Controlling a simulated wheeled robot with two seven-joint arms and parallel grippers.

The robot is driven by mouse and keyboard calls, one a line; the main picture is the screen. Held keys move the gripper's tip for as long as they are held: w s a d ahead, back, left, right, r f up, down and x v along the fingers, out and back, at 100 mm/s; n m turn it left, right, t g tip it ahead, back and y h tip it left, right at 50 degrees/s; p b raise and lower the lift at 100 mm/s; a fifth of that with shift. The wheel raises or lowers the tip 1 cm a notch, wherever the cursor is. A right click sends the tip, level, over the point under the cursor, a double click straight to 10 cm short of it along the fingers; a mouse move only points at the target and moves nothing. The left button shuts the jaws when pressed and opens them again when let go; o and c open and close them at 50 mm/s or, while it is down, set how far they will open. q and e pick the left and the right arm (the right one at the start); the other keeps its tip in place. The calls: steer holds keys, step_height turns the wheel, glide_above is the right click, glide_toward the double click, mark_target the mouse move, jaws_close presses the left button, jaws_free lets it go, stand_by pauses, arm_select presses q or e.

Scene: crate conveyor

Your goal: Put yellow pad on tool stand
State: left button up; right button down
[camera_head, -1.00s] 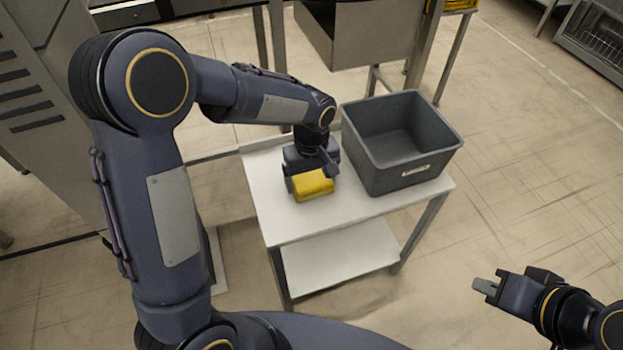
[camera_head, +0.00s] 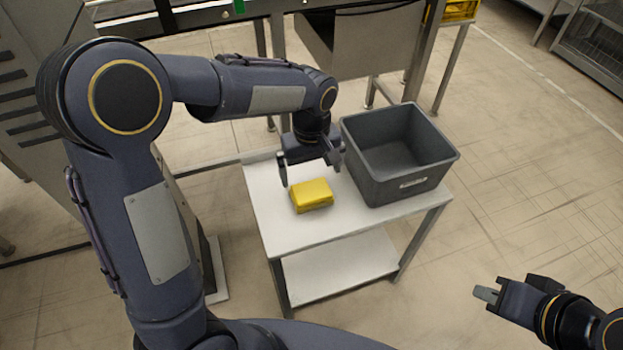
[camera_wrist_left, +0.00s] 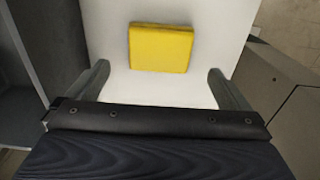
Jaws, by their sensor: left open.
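The yellow pad (camera_head: 311,194) lies flat on the white top of the tool stand (camera_head: 290,232). It also shows in the left wrist view (camera_wrist_left: 160,48), beyond and between my left fingertips. My left gripper (camera_head: 312,172) is open and empty, above and just behind the pad, apart from it. Its two fingers show in the wrist view (camera_wrist_left: 158,78), spread wider than the pad. My right gripper (camera_head: 485,292) is off to the lower right, away from the stand and empty; whether its fingers are open or shut is unclear.
A grey crate (camera_head: 400,189) stands on the stand's right rear part, close to my left gripper. The stand has a lower white shelf (camera_head: 340,268), which is empty. The stand's top in front of the pad is clear. A metal frame (camera_head: 371,40) stands behind.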

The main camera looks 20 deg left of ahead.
mark_target(311, 190)
arm_select(q)
steer(key=s+a+r+m+t+h, duration=0.2)
steer(key=s+a+r+h, duration=0.1)
steer(key=s+a+r, duration=0.55)
steer(key=s+f+m+t, duration=0.1)
steer(key=s+m+t, duration=0.2)
steer(key=s, duration=1)
steer(key=shift+d+f+t+h+p, duration=0.15)
steer(key=shift+d+t+h+p, duration=0.15)
steer(key=shift+d+h+p, duration=0.1)
